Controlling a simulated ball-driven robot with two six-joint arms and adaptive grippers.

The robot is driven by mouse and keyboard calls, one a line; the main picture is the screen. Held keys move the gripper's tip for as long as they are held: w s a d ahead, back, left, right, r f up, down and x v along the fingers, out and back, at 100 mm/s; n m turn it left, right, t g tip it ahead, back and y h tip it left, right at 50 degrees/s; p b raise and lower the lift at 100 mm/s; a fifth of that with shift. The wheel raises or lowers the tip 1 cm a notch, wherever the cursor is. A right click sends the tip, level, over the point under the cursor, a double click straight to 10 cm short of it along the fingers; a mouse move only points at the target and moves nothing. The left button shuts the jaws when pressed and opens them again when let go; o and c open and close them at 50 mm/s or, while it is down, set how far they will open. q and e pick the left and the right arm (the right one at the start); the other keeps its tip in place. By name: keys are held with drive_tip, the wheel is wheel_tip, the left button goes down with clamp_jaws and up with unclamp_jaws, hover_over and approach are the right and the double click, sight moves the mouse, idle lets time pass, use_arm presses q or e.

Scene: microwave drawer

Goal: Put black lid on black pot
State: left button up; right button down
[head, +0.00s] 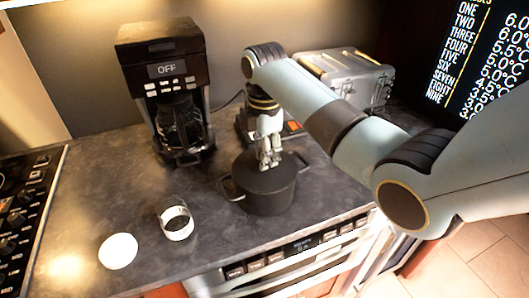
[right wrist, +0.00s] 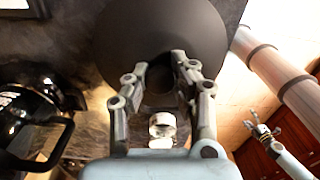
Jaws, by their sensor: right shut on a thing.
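The black pot (head: 265,198) stands on the dark counter near its front edge, with a side handle showing at its left. The black lid (head: 246,172) is over the pot's mouth and looks about level; I cannot tell whether its rim touches all round. My right gripper (head: 268,164) comes down from above, shut on the lid's knob. In the right wrist view the lid (right wrist: 165,30) is a broad dark disc, with the fingers (right wrist: 163,72) at its knob. My left gripper (right wrist: 262,131) shows small in the right wrist view, apart from the pot, with fingers spread.
A coffee maker (head: 165,80) with a glass carafe stands at the back left. A white mug (head: 176,221) and a white round thing (head: 118,251) are left of the pot. A silver toaster (head: 345,78) is behind my right arm. A stove (head: 18,215) is far left.

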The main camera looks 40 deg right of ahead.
drive_tip(key=shift+f, duration=0.15)
idle(0.6)
drive_tip(key=c, duration=0.6)
unclamp_jaws()
drive_tip(key=shift+o, duration=0.2)
drive_tip(key=shift+r, duration=3.55)
drive_tip(key=shift+s+f, duration=0.1)
